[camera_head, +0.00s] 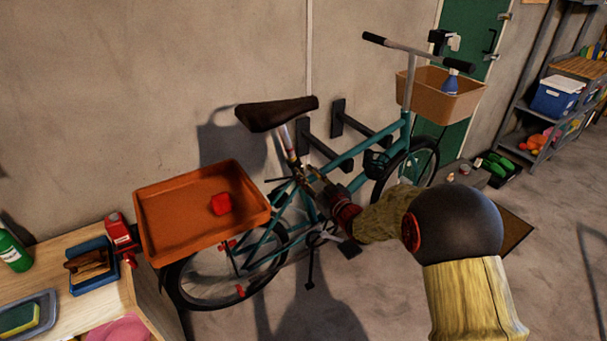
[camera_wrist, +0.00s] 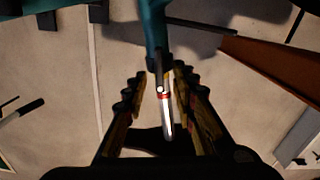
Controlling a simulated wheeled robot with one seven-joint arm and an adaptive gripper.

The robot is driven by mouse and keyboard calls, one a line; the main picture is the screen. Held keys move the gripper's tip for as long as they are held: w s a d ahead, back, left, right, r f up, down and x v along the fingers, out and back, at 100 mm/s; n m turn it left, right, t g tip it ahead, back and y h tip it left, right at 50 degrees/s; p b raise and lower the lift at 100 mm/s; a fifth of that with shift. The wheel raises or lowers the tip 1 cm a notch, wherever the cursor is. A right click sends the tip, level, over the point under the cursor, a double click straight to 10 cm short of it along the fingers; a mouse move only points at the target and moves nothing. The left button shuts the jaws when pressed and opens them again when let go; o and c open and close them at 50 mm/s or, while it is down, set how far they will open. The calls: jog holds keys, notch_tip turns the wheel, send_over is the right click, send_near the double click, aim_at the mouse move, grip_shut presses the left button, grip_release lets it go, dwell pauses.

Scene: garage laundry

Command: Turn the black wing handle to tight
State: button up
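The teal bicycle (camera_head: 345,160) stands against the wall with its black saddle (camera_head: 277,113) on a silver seat post (camera_head: 287,143). In the wrist view the silver seat post (camera_wrist: 168,125) has a red ring and meets the teal seat tube (camera_wrist: 154,30). A small dark part (camera_wrist: 158,68) at this joint may be the black wing handle; its angle is unclear. My gripper (camera_wrist: 160,84) has its fingers apart, one on each side of the joint, with gaps visible. In the head view my gripper (camera_head: 312,178) is beside the frame below the saddle, partly hiding the clamp area.
An orange tray (camera_head: 170,243) holding a red block (camera_head: 221,204) sits over the rear wheel. Black wall brackets (camera_head: 352,127) stick out behind the frame. The floor at right is mostly open.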

jog(key=shift+x, duration=1.05)
jog(key=shift+c, duration=1.2)
jog(key=c, duration=0.4)
grip_shut()
